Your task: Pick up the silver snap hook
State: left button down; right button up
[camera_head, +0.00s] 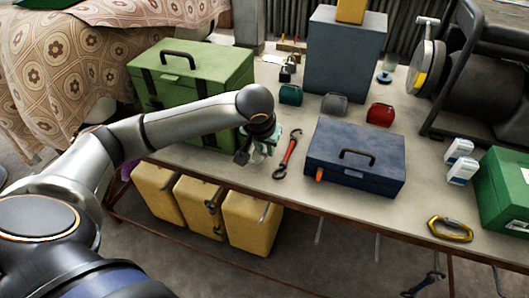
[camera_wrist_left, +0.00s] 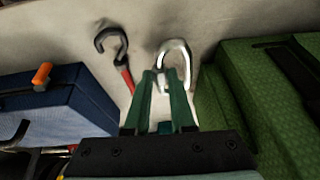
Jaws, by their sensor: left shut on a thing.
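The silver snap hook (camera_wrist_left: 186,62) shows in the left wrist view as a bright loop at the fingertips. My left gripper (camera_wrist_left: 160,78) is shut on its near end, between two green fingers. The hook is small and partly hidden by the fingers there. I cannot tell whether the hook still touches the tabletop. My right gripper is not in view.
A blue toolbox (camera_head: 355,160) stands further right and a green toolbox (camera_head: 190,75) behind left. A yellow carabiner (camera_head: 450,229) lies near the table's (camera_head: 240,180) front edge. Yellow canisters (camera_head: 252,222) stand below.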

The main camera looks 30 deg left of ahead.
pick_arm(q)
jog(key=s+d+r, duration=0.5)
jog(key=s+r, duration=0.5)
jog(key=s, duration=0.2)
jog(key=shift+s+d+r, duration=0.35)
jog(key=shift+s+d, duration=0.05)
jog(key=shift+w+d+r+m+p, duration=0.75)
jog(key=shift+w+d+m+p, duration=0.75)
jog(key=shift+p, duration=2.15)
jog(key=s+a+n+b, duration=0.1)
jog(key=b, duration=0.1)
jog(key=s+a+f+n+b, duration=0.1)
jog(key=b, duration=0.2)
jog(key=s+a+n+b, duration=0.1)
jog(key=b, duration=0.1)
jog(key=shift+f, duration=0.3)
